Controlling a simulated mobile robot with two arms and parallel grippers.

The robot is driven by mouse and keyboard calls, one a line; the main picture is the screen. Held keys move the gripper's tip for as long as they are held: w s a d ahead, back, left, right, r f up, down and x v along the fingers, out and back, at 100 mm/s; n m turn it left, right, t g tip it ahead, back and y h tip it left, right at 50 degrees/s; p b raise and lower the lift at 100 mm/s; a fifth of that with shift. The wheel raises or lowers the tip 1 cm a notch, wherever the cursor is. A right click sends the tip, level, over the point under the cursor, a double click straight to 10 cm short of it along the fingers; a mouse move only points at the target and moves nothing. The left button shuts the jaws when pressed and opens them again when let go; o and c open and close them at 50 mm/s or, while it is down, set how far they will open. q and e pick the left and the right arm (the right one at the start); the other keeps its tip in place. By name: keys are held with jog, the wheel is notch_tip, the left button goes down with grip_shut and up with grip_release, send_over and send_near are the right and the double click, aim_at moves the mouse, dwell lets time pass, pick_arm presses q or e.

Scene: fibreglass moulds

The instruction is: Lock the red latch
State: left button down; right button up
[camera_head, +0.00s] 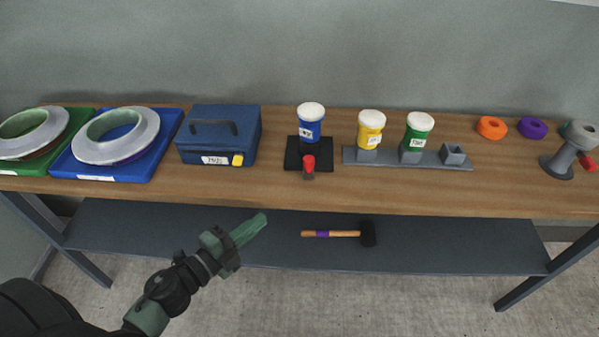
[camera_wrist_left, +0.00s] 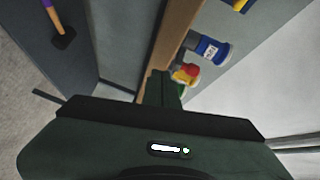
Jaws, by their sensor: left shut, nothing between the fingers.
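A red latch (camera_head: 309,163) stands at the front of a black base (camera_head: 293,157) on the wooden bench. A blue jar (camera_head: 310,129) with a white lid sits on that base, behind the latch. The red latch (camera_wrist_left: 186,72) and the blue jar (camera_wrist_left: 210,49) also show in the left wrist view, just beyond the fingers. My left gripper (camera_head: 262,220) is shut and empty, in front of the bench edge, to the lower left of the latch. Its green fingers (camera_wrist_left: 163,86) point toward the bench in the wrist view. My right gripper is not in view.
A blue toolbox (camera_head: 220,130) stands left of the base. A grey rack (camera_head: 433,161) with a yellow jar (camera_head: 371,130) and a green jar (camera_head: 418,132) stands right. A mallet (camera_head: 340,233) lies on the lower shelf. The bench strip before the latch is clear.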

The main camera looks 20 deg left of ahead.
pick_arm(q)
jog(key=s+d+r+m+h, duration=0.1)
jog(key=d+r+m+h, duration=0.1)
jog(key=r, duration=0.5)
jog(key=shift+d+r+m, duration=0.2)
jog(key=shift+d+m, duration=0.3)
jog(key=shift+m, duration=0.5)
jog(key=p, duration=0.4)
send_near(309, 162)
jog(key=w+d, duration=0.2)
jog(key=w+d+f, duration=0.1)
jog(key=w+d, duration=0.1)
jog(key=shift+w+f, duration=0.15)
jog(key=shift+w, duration=0.15)
jog(key=shift+w+a, duration=0.15)
jog(key=shift+w, duration=0.2)
